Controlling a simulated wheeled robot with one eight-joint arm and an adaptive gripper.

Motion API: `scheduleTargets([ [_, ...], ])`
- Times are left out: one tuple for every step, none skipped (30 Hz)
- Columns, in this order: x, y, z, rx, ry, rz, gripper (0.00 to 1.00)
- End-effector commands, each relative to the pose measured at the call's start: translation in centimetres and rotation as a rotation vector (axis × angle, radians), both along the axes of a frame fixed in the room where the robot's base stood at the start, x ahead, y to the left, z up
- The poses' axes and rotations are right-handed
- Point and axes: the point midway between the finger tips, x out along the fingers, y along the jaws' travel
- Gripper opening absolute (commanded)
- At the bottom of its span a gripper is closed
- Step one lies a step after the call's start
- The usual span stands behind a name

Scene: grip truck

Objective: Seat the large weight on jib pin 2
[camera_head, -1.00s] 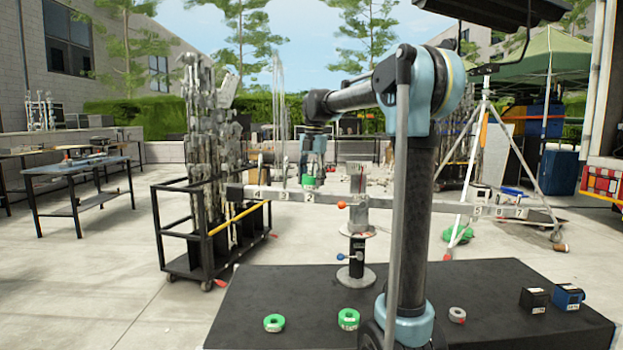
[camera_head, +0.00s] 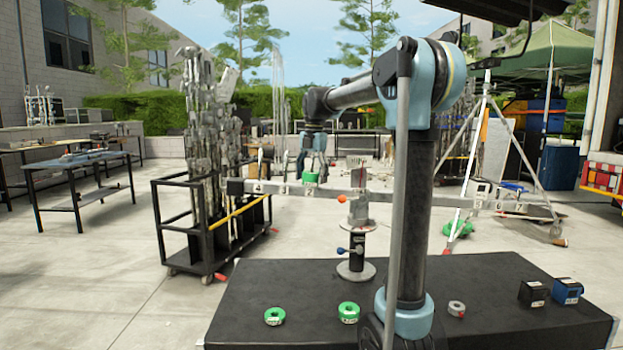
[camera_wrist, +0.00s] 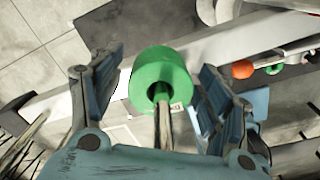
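A green ring-shaped weight (camera_head: 310,178) sits at the left arm of the pale jib beam (camera_head: 335,191), just right of the mark that looks like 3. The mark at the weight is not readable. In the wrist view, the green weight (camera_wrist: 160,75) has a thin metal pin (camera_wrist: 163,125) standing in its hole, so the weight is around the pin. Whether it rests fully on the beam is hard to tell. My gripper (camera_head: 312,160) is above the weight. In the wrist view, my gripper's fingers (camera_wrist: 160,92) are spread on both sides, with a visible gap at the left.
The black table (camera_head: 250,285) holds two green rings (camera_head: 275,316) (camera_head: 349,312), a grey ring (camera_head: 456,309), a black box (camera_head: 532,293) and a blue box (camera_head: 567,291). A cart (camera_head: 185,265) stands left.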

Motion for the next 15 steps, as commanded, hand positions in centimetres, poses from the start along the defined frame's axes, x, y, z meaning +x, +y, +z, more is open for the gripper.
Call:
scheduleTargets([
  [0.0, 0.0, 0.0, 0.0, 0.0, 0.0, 0.74],
  [0.0, 0.0, 0.0, 0.0, 0.0, 0.0, 0.74],
  [0.0, 0.0, 0.0, 0.0, 0.0, 0.0, 0.74],
  [0.0, 0.0, 0.0, 0.0, 0.0, 0.0, 0.74],
  [0.0, 0.0, 0.0, 0.0, 0.0, 0.0, 0.74],
  [0.0, 0.0, 0.0, 0.0, 0.0, 0.0, 0.74],
  [0.0, 0.0, 0.0, 0.0, 0.0, 0.0, 0.74],
  [0.0, 0.0, 0.0, 0.0, 0.0, 0.0, 0.74],
  [0.0, 0.0, 0.1, 0.0, 0.0, 0.0, 0.74],
  [0.0, 0.0, 0.1, 0.0, 0.0, 0.0, 0.74],
  [0.0, 0.0, 0.3, 0.0, 0.0, 0.0, 0.74],
  [0.0, 0.0, 0.5, 0.0, 0.0, 0.0, 0.74],
  [0.0, 0.0, 0.7, 0.0, 0.0, 0.0, 0.74],
  [0.0, 0.0, 1.0, 0.0, 0.0, 0.0, 0.74],
  [0.1, -0.1, 1.5, 0.0, 0.0, 0.0, 0.74],
])
